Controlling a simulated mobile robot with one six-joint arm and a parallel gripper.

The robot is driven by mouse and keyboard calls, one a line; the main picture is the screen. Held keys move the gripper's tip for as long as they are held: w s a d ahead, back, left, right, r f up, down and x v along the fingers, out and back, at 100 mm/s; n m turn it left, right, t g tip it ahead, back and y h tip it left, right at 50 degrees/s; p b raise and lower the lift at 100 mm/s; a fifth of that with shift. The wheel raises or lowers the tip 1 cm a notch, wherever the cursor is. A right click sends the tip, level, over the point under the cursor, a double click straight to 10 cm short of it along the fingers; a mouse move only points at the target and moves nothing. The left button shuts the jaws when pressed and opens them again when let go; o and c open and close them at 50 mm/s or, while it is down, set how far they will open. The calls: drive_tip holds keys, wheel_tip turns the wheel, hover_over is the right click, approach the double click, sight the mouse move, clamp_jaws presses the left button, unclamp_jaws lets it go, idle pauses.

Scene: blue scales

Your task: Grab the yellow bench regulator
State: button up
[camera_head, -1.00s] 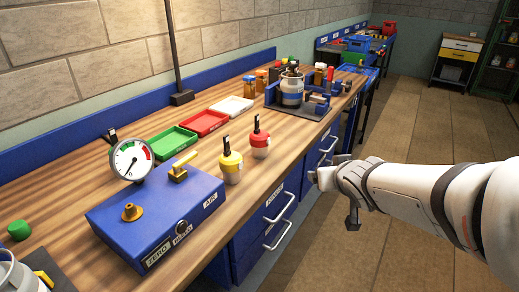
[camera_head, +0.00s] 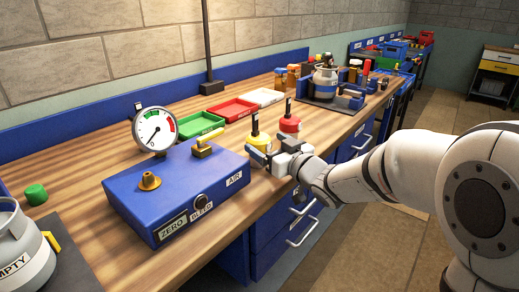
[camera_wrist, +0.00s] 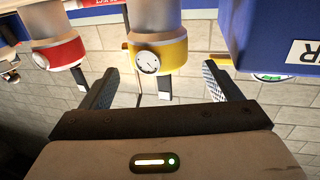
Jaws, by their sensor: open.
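The yellow bench regulator (camera_head: 259,137) stands on the wooden bench, just right of the blue box, partly hidden behind my gripper (camera_head: 279,157). In the wrist view the yellow regulator (camera_wrist: 158,57) shows a white dial on its yellow band. There my gripper (camera_wrist: 172,84) is open, its two dark fingers spread wide with the yellow regulator between and ahead of them. I cannot tell whether either finger touches it. A red regulator (camera_head: 289,124) stands close beside the yellow one; it also shows in the wrist view (camera_wrist: 59,53), outside the left finger.
The blue box (camera_head: 177,193) with a gauge (camera_head: 154,131) stands left of the yellow regulator; in the wrist view the box (camera_wrist: 268,38) is close to the right finger. Green (camera_head: 200,126), red (camera_head: 233,109) and white (camera_head: 265,97) trays lie behind.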

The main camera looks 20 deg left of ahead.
drive_tip(key=x, duration=0.3)
drive_tip(key=shift+a, duration=0.1)
drive_tip(key=shift+c, duration=0.2)
drive_tip(key=c, duration=1.2)
drive_tip(key=shift+c, duration=0.2)
drive_tip(key=shift+r, duration=0.1)
